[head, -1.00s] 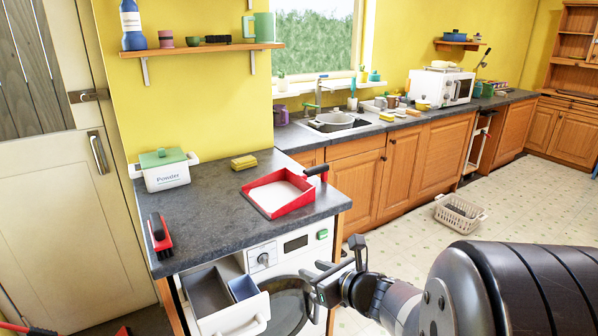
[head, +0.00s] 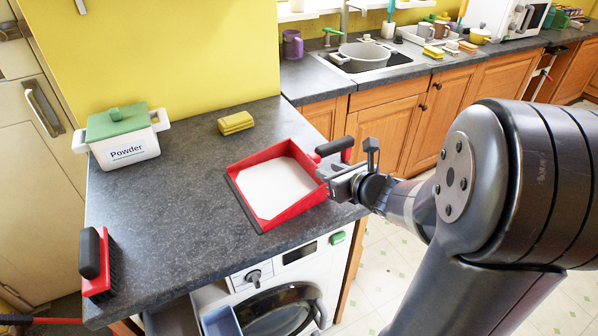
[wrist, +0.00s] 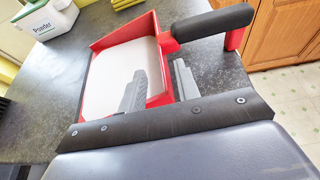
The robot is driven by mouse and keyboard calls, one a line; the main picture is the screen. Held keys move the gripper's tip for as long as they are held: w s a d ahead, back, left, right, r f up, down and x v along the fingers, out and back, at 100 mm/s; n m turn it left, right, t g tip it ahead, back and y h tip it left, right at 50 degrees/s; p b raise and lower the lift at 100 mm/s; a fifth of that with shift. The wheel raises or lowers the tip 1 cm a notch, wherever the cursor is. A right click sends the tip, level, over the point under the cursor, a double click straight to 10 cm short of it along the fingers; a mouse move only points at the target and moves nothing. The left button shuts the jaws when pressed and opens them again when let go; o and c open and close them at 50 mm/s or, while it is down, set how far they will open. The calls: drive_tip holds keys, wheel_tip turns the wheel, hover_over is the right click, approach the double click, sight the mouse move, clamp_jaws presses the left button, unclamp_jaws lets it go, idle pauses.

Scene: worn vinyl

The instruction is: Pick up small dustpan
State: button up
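The small dustpan (head: 302,206) is red with a white inside and a black handle (head: 333,147). It lies on the dark counter above the washing machine, near the counter's right edge. In the wrist view the dustpan (wrist: 98,44) is ahead of the fingers, with its black handle (wrist: 213,22) at upper right. My gripper (head: 340,180) is at the pan's right side, just in front of the handle. In the wrist view my gripper (wrist: 160,85) is open, with one finger over the pan's near right part and one outside its wall. I cannot tell whether they touch it.
On the counter (head: 190,210) are a powder box (head: 122,135) with a green lid, yellow sponges (head: 236,122) and a red-and-black brush (head: 97,263). A washing machine (head: 290,290) with a drawer pulled out stands below. The sink (head: 365,62) lies beyond.

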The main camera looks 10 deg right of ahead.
drive_tip(key=shift+x, duration=2.95)
drive_tip(key=shift+s+f, duration=0.1)
clamp_jaws()
